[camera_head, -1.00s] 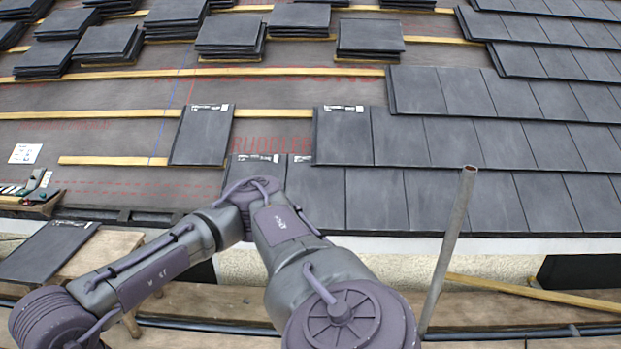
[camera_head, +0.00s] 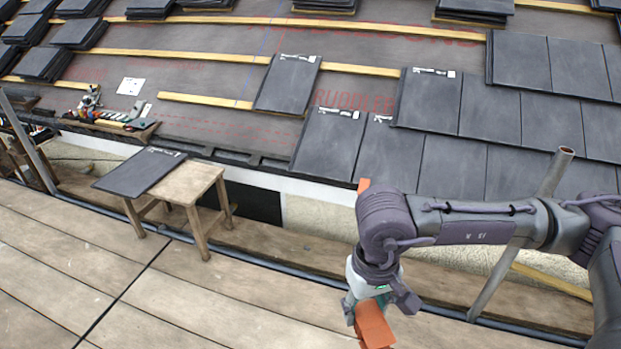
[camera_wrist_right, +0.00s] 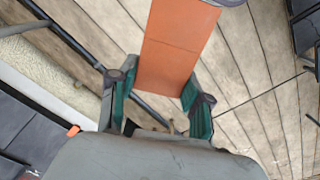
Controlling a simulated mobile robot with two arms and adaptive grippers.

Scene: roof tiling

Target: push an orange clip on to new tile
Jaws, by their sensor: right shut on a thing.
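My right gripper (camera_head: 376,303) hangs over the wooden walkway in the head view. It is shut on a flat, long orange piece (camera_head: 373,328), which also shows between the fingers in the right wrist view (camera_wrist_right: 178,45). I cannot tell whether this piece is the clip. A small orange bit (camera_head: 363,185) shows at the roof's lower edge above my right wrist; it also shows in the right wrist view (camera_wrist_right: 73,130). The leftmost dark tile of the bottom row (camera_head: 325,142) lies just up and left of that bit. My left gripper is out of view.
A small wooden table (camera_head: 190,184) with a loose tile (camera_head: 140,172) stands on the walkway. A metal pole (camera_head: 525,230) rises close to my right forearm. Tools (camera_head: 105,118) lie at the left eave. A single tile (camera_head: 287,83) rests on the battens. The left walkway is clear.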

